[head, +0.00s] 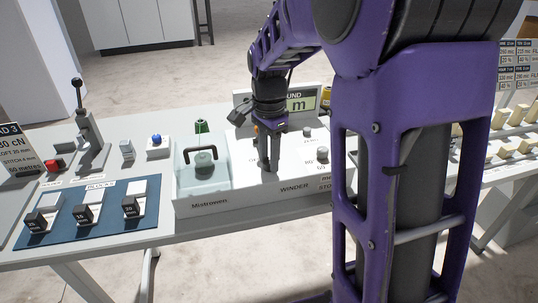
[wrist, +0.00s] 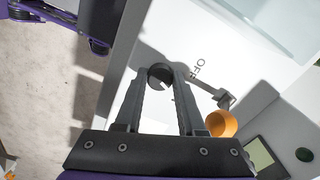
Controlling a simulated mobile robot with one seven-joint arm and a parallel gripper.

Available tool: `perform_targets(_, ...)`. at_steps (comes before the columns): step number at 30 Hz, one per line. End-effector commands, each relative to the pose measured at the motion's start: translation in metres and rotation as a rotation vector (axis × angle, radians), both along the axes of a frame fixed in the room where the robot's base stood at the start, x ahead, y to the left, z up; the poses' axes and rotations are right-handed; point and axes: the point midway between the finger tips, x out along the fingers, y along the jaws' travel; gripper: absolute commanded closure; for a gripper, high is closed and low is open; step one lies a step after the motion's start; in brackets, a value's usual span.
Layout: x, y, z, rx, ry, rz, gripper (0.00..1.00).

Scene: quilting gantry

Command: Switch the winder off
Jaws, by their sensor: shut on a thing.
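The winder (head: 290,188) is a white panel box with its name on the front edge, in the middle of the head view. My gripper (head: 268,165) points down onto its top. In the wrist view my gripper (wrist: 162,80) is shut on a dark round knob (wrist: 159,72) on the white panel. An "OFF" label (wrist: 198,68) is printed beside the knob. A grey bar-shaped part (wrist: 224,98) lies close to the label. In the head view my gripper hides the knob. The knob's setting cannot be made out.
A clear-walled compartment (head: 190,185) with a black handle adjoins on the left. A grey knob (head: 322,154) stands to the right. A display (head: 302,104) is behind. An orange cylinder (wrist: 221,123) is near my fingers. Further left are a blue-button box (head: 157,150) and a lever (head: 85,125).

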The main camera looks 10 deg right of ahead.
Motion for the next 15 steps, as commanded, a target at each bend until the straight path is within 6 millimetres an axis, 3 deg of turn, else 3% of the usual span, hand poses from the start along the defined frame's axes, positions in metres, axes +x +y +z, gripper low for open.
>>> perform_targets(15, -0.0002, -0.0007, 0.0026, 0.0, 0.0, 0.451, 1.0)
